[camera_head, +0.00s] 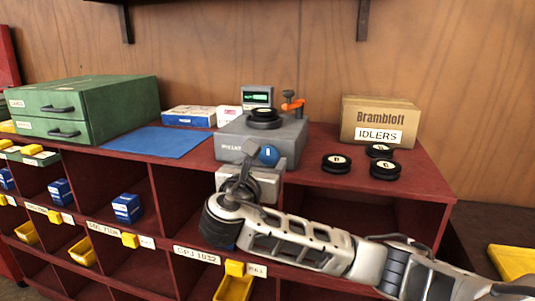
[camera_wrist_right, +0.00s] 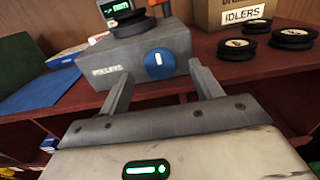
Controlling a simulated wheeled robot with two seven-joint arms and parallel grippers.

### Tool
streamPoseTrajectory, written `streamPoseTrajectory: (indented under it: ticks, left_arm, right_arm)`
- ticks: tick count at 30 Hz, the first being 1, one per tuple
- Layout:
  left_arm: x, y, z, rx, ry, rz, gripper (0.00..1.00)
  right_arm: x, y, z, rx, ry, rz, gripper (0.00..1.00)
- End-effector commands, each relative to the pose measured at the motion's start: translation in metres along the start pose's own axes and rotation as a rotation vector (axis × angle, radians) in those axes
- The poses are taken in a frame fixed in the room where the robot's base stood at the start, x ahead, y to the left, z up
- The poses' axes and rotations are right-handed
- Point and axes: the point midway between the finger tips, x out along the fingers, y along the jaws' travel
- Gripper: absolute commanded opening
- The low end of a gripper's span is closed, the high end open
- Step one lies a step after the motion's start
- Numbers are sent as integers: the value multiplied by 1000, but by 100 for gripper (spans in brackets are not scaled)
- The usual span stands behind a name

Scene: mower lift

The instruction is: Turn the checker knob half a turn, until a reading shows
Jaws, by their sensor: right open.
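The checker is a grey box (camera_head: 232,148) on the red bench top, with a round blue knob (camera_head: 269,155) on its front. In the right wrist view the knob (camera_wrist_right: 159,63) shows a short, nearly upright white mark. The checker's small display (camera_head: 257,96) is lit green, its text too small to read. A black pulley (camera_head: 264,122) sits on top of the checker, beside an orange-handled lever (camera_head: 292,102). My right gripper (camera_wrist_right: 161,72) is open and empty, its fingers apart on either side of the knob and short of it. My left gripper is out of view.
A brown IDLERS carton (camera_head: 378,115) and several black pulleys (camera_head: 336,163) stand right of the checker. A blue mat (camera_head: 158,142) and green drawer cabinet (camera_head: 85,103) are to the left. Cubbies with yellow bins (camera_head: 233,289) lie below the bench top.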

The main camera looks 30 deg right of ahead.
Motion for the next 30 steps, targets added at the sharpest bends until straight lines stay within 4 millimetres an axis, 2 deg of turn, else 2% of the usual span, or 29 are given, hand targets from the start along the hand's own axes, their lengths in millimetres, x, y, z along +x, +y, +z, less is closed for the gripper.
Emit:
streamPoseTrajectory:
  ticks: [3, 8, 19, 20, 24, 30]
  left_arm:
    - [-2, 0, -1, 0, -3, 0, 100]
    - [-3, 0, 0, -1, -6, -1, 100]
    - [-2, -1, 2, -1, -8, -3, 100]
    - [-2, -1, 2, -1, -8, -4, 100]
    - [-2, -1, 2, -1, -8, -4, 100]
    - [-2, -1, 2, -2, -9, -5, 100]
  right_arm:
    - [21, -1, 1, -1, 0, -3, 64]
    - [38, 0, 0, -1, 1, -2, 64]
    - [44, 0, 0, 2, 0, 1, 64]
    - [44, 0, 0, 2, 0, 1, 62]
    - [44, 0, 0, 2, 0, 1, 23]
    - [44, 0, 0, 5, 1, 1, 21]
